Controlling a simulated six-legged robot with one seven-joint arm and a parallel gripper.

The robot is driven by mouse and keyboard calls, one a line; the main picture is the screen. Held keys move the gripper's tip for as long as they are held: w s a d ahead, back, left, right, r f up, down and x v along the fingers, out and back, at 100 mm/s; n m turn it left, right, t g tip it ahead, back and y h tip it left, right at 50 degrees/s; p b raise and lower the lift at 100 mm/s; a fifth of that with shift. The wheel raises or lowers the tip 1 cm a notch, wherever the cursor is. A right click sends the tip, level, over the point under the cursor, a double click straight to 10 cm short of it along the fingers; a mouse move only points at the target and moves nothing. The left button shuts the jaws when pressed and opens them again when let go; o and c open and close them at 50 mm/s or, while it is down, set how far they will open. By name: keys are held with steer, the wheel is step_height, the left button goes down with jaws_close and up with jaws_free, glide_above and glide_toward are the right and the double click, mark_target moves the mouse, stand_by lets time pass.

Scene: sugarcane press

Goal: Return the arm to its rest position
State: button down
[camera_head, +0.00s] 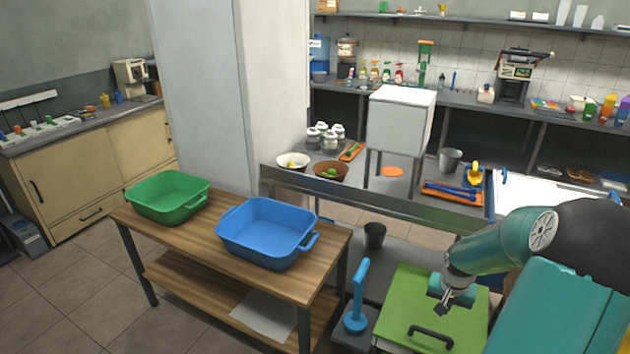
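My gripper (451,299) is at the lower right, pointing down above a green lidded box (408,308). My teal arm comes in from the right edge of the picture. The gripper's dark fingers are small in this view, and I cannot tell whether they are open or shut. No held object is visible in them. I cannot tell whether the fingertips touch the green top.
A blue-handled tool (357,290) stands left of the green box. A wooden table (190,240) holds a green basin (168,196) and a blue basin (266,231). Behind is a metal counter (400,205) with a white box (401,118). Floor is open at lower left.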

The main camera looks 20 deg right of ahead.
steer(key=w+a+r+n+t+h, duration=0.15)
steer(key=a+r+n, duration=0.35)
steer(key=a+r, duration=1.45)
steer(key=s+a+r+n+t+y, duration=0.1)
steer(key=s+a+r+n, duration=0.1)
steer(key=s+a, duration=0.3)
steer(key=s+a+r+n+t+y, duration=0.1)
steer(key=s+a+r, duration=0.3)
steer(key=a, duration=0.9)
steer(key=shift+s+a+r+n+t+y, duration=0.3)
steer(key=shift+s+a+n+y, duration=0.2)
steer(key=shift+n, duration=0.3)
